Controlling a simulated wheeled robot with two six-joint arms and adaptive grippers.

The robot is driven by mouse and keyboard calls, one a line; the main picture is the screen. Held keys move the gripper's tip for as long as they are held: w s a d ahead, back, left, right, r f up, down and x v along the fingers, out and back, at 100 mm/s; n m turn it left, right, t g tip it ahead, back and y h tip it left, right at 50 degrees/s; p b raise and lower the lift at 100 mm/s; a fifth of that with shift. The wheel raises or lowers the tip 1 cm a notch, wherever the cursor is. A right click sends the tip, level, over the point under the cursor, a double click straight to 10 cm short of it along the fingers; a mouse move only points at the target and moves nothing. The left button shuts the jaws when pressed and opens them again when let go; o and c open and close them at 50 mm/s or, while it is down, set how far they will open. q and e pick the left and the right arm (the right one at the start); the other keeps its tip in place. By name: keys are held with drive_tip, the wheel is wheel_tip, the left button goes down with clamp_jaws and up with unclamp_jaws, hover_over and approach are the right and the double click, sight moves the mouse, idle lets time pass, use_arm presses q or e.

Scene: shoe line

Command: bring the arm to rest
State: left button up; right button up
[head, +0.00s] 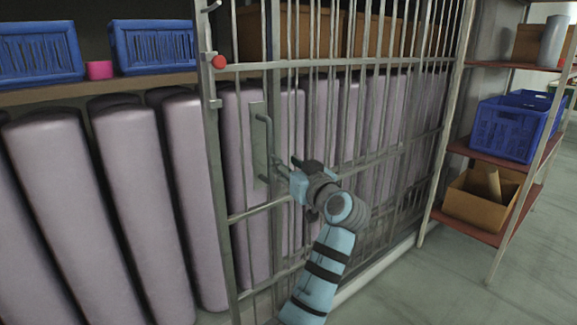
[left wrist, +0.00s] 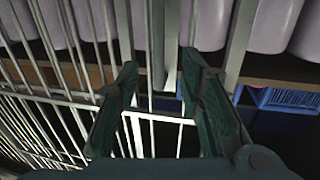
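My left arm comes up from the bottom middle of the head view. Its left gripper (head: 292,170) is near the lower part of the upright handle (head: 267,140) on a barred metal gate (head: 232,190). In the left wrist view the two dark green fingers (left wrist: 160,65) stand apart. A grey upright bar (left wrist: 165,45) shows in the gap between them, and I cannot tell whether they touch it. Nothing is visibly gripped. My right gripper is not in view.
Large pale purple rolls (head: 145,180) stand left of and behind the gate. Blue crates (head: 152,45) and a pink item (head: 99,70) sit on a shelf above. At right, a rack holds a blue crate (head: 505,132) and a cardboard box (head: 470,205). Floor is clear at lower right.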

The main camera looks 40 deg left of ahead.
use_arm(q)
drive_tip(key=shift+s+d, duration=0.25)
drive_tip(key=shift+d, duration=0.15)
